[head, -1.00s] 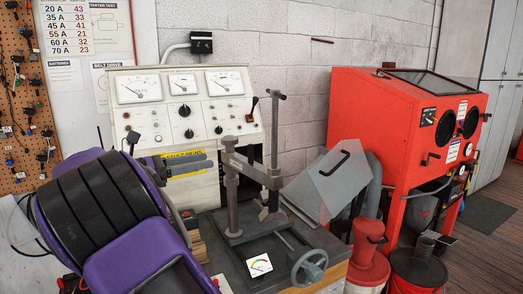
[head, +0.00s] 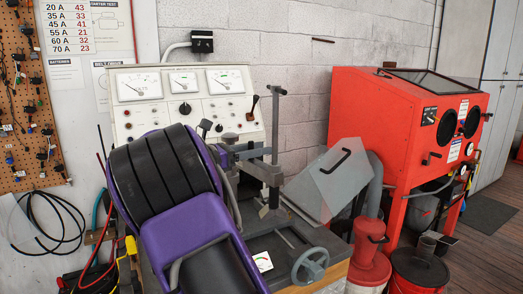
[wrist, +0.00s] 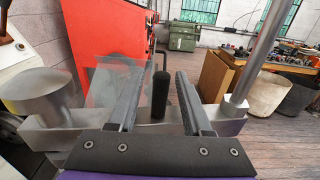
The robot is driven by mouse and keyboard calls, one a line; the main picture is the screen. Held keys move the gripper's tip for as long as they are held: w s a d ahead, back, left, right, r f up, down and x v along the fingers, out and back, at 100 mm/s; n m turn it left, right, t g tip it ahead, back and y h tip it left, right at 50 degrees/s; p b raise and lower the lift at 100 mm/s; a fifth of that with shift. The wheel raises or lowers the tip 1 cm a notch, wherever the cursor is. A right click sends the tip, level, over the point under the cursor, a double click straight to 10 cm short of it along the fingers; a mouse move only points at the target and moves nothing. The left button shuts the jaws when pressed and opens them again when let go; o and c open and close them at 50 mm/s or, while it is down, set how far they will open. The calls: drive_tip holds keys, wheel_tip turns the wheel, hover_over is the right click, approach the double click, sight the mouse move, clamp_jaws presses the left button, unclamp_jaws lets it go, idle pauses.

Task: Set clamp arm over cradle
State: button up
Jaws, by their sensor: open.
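The clamp arm (head: 262,170) is a grey horizontal bar on the test bench, carrying a tall vertical screw rod (head: 275,130) with a wedge-shaped foot (head: 270,211). In the wrist view the clamp arm (wrist: 75,130) crosses below my fingers, with a thick post (wrist: 38,97) left and the rod (wrist: 262,50) right. A black upright handle (wrist: 159,95) stands between my open fingers, with gaps on both sides. My gripper (head: 238,152) is at the post end of the clamp arm in the head view. I cannot clearly tell the cradle from the bench top; my arm hides part of it.
A handwheel (head: 310,265) and small gauge (head: 263,262) are at the bench front. A clear tilted shield (head: 330,182) stands right of the rod. A meter panel (head: 185,95) is behind; a red blasting cabinet (head: 400,130) stands at right.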

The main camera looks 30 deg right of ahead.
drive_tip(key=shift+d, duration=0.6)
clamp_jaws()
idle(1.1)
